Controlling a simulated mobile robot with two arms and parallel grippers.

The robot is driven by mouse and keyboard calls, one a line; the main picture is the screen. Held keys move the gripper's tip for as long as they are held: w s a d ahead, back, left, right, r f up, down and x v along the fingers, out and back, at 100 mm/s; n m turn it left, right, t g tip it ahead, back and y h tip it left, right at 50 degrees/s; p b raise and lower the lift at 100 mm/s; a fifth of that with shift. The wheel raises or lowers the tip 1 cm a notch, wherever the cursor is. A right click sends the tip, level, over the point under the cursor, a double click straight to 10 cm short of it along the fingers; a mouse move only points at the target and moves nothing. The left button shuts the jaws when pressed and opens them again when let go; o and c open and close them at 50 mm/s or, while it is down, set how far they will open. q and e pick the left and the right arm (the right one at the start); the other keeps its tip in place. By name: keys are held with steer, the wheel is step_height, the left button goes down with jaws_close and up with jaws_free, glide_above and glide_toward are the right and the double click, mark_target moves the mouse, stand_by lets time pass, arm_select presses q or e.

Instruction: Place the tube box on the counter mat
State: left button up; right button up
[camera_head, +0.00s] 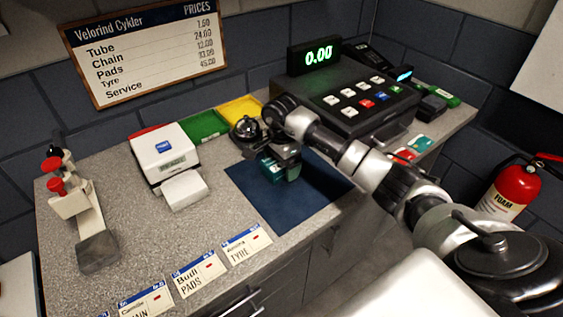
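The tube box (271,169) looks like a small teal box, partly covered by my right gripper. My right gripper (281,163) points down over the back part of the mat, with its fingers around the box. It seems shut on it. The counter mat (290,208) is a dark blue rectangle lying flat on the counter. I cannot tell whether the box touches the mat or is just above it. My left gripper is out of view.
A cash register (345,100) stands behind the mat. Label cards (247,244) line the front edge.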

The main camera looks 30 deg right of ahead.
steer(key=shift+r, duration=0.5)
step_height(320, 180, up, 11)
steer(key=b, duration=0.2)
steer(key=shift+r, duration=0.2)
